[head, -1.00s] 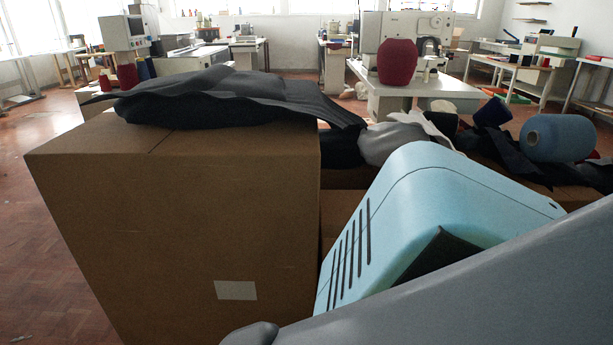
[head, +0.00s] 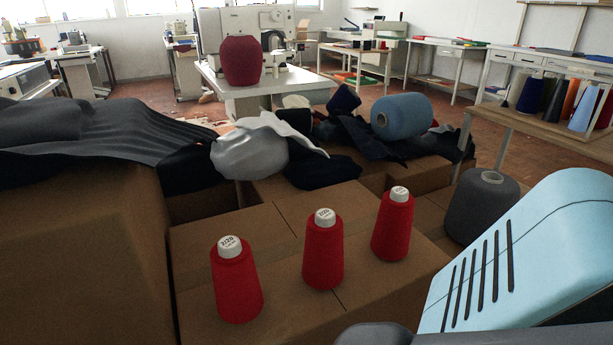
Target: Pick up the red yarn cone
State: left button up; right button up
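Three red yarn cones with white labelled tops stand upright in a slanting row on a brown cardboard box (head: 205,250) in the head view. The left cone (head: 237,288) is nearest me, the middle cone (head: 322,255) is a little farther, and the right cone (head: 392,228) is farthest. They stand apart from one another. Neither of my grippers is in view; only light blue and grey parts of my own arm show at the lower right. Nothing touches the cones.
A larger carton (head: 75,245) with dark cloth (head: 120,135) on it stands left. A dark grey cone (head: 482,205) stands right.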

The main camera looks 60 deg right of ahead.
aim_at(239, 296)
jog(key=z, duration=1)
